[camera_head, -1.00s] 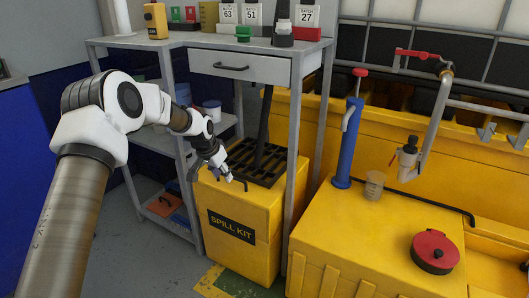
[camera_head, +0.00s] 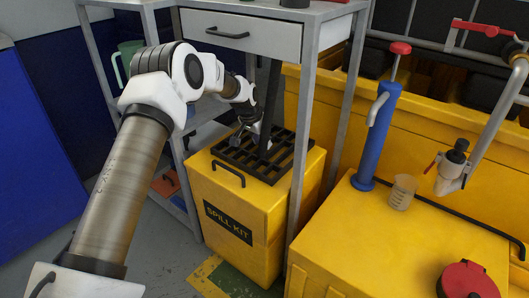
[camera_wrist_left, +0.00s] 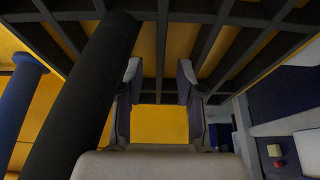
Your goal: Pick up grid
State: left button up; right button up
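The grid (camera_head: 236,155) is a black slatted grating lying on top of the yellow spill kit box (camera_head: 270,215). A black post (camera_head: 269,110) rises from the middle of the grid. My left gripper (camera_head: 252,138) is low over the grid's back left part, beside the post. In the left wrist view the grid's bars (camera_wrist_left: 232,18) fill the top. The two fingers of my left gripper (camera_wrist_left: 160,80) are apart, one on each side of a bar. I cannot tell if they touch it. My right gripper is not in view.
The grey shelf unit's drawer (camera_head: 240,32) overhangs the grid, and its front leg (camera_head: 315,120) stands close to the right. A blue pump (camera_head: 376,135), a beaker (camera_head: 402,192) and a red cap (camera_head: 470,282) are on the yellow unit at right.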

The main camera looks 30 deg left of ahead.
pick_arm(q)
jog(key=shift+x, duration=0.95)
jog(key=shift+a+r, duration=0.1)
jog(key=shift+r, duration=0.05)
jog(key=shift+c, duration=0.7)
grip_shut()
